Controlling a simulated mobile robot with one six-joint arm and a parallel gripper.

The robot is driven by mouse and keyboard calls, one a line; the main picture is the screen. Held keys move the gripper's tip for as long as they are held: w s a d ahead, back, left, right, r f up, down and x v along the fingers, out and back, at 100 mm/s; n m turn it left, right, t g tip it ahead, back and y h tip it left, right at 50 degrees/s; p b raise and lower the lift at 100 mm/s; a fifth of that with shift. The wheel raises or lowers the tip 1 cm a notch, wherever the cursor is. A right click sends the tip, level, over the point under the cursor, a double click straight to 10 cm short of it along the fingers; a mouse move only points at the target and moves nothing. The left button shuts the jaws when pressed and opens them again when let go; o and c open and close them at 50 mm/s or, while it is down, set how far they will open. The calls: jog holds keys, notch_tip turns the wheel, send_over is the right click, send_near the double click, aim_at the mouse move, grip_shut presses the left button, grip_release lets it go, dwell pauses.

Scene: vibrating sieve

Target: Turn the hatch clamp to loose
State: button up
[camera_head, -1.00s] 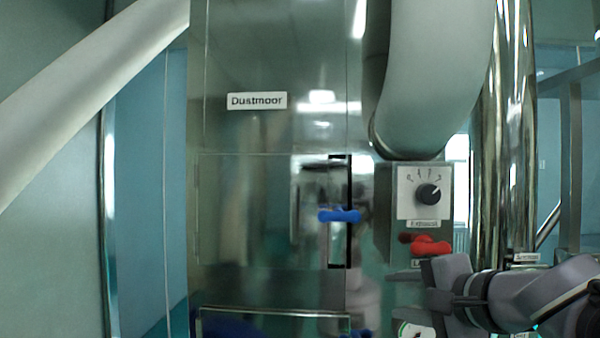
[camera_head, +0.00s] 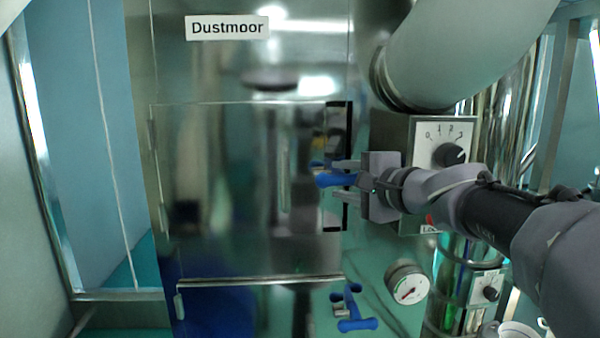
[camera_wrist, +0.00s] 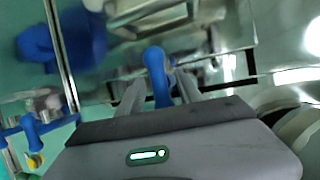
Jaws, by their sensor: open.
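The blue clamp handle (camera_head: 328,180) sits at the right edge of the steel hatch (camera_head: 235,180), lying roughly level. My gripper (camera_head: 345,178) is at this handle with its jaws open. In the wrist view the blue handle (camera_wrist: 156,72) lies between the two fingers of my gripper (camera_wrist: 160,88), with a finger on each side. I cannot tell whether either finger touches it. My gripper hides part of the clamp's right end and its mount in the head view.
A second blue handle (camera_head: 356,322) is lower right, beside a lower panel. A round gauge (camera_head: 407,283) and a control box with a black dial (camera_head: 449,155) are right of the hatch. A thick grey pipe (camera_head: 455,50) runs above. A "Dustmoor" label (camera_head: 227,27) is above the hatch.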

jog(key=shift+x, duration=0.95)
jog(key=shift+s+r, duration=0.1)
jog(key=shift+s, duration=0.4)
jog(key=shift+c, duration=0.4)
jog(key=shift+d, duration=0.1)
grip_shut()
